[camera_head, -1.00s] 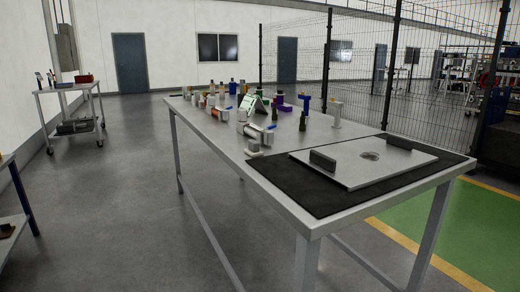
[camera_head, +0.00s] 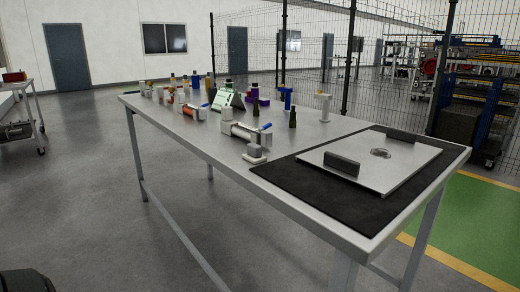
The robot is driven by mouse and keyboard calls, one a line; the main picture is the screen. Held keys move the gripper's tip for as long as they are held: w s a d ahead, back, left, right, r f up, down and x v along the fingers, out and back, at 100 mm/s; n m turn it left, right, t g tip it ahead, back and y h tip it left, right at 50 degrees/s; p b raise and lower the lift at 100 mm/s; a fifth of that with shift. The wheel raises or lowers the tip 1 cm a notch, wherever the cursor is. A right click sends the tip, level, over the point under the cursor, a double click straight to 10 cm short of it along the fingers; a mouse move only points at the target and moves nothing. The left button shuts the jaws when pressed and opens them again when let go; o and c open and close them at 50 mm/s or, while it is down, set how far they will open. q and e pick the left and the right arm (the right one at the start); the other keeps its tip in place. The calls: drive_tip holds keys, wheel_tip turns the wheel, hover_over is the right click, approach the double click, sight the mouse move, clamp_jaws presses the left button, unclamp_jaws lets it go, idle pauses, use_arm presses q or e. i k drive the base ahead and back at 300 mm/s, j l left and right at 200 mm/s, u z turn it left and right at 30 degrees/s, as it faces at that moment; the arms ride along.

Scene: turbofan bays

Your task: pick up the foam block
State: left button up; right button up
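A grey metal workbench (camera_head: 230,163) runs from the middle left to the right front. I cannot make out for certain which item on it is the foam block. A light plate (camera_head: 400,174) lies on a black mat (camera_head: 305,188) at the near end, with one dark block (camera_head: 342,165) at its left edge and another dark block (camera_head: 401,135) at its far edge. These may be handles or foam; I cannot tell. Neither of my grippers is in view.
Several bottles, a green-faced stand (camera_head: 225,98), a cylindrical tool (camera_head: 240,130) and a small grey fixture (camera_head: 254,153) crowd the bench's middle and far part. A cart (camera_head: 25,110) stands at the left. A wire fence (camera_head: 310,60) runs behind. Grey floor (camera_head: 90,200) is open at left.

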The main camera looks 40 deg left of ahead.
sight(255, 154)
drive_tip(key=j+z, duration=0.3)
drive_tip(key=j, duration=0.45)
drive_tip(key=j+z, duration=0.35)
drive_tip(key=j, duration=0.4)
drive_tip(key=j+z, duration=0.3)
drive_tip(key=j, duration=0.45)
drive_tip(key=k, duration=0.05)
